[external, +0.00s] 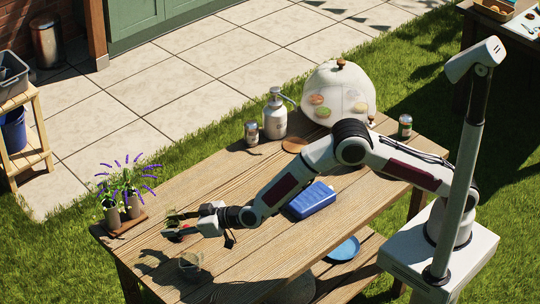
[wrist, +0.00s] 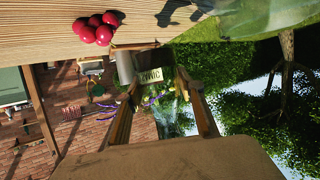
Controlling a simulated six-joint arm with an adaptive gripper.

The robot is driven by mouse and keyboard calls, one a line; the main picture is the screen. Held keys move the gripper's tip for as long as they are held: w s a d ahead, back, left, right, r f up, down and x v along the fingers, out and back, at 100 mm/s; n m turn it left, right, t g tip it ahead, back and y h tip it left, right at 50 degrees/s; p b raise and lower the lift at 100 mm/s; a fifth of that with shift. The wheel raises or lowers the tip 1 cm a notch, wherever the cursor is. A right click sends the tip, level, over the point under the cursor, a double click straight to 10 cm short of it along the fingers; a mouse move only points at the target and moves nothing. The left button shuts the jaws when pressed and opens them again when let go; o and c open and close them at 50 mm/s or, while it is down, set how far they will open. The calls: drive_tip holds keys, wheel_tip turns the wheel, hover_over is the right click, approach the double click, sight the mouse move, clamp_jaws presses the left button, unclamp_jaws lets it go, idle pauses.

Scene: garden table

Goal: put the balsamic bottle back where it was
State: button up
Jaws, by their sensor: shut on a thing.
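In the external view my gripper (external: 190,229) is low over the left part of the wooden table (external: 240,185), reaching towards the left. The bottle is too small to make out clearly there. I cannot tell whether it touches the table.
Red cherry tomatoes (wrist: 97,30) lie on the table near my gripper. Potted lavender (external: 124,190) is at the left end. A blue box (external: 311,201) lies under my arm.

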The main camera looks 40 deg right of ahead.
sight(170, 203)
wheel_tip(170, 203, up, 9)
drive_tip(key=shift+f, duration=0.15)
drive_tip(key=shift+w+d+r+n+y, duration=0.35)
drive_tip(key=shift+w+d+r, duration=0.95)
drive_tip(key=shift+w+d, duration=2.4)
drive_tip(key=shift+w+d+r+n+y, duration=0.3)
drive_tip(key=shift+w+d+r, duration=0.95)
drive_tip(key=shift+w+d, duration=2.45)
drive_tip(key=s+d+f+n+g+y, duration=0.1)
drive_tip(key=s+d+f, duration=0.15)
drive_tip(key=d, duration=0.65)
drive_tip(key=s+d+f+n+g+y, duration=0.1)
drive_tip(key=d+f+g, duration=0.15)
drive_tip(key=d, duration=0.55)
drive_tip(key=shift+t, duration=0.35)
drive_tip(key=shift+d+f, duration=0.1)
drive_tip(key=shift+f, duration=2.4)
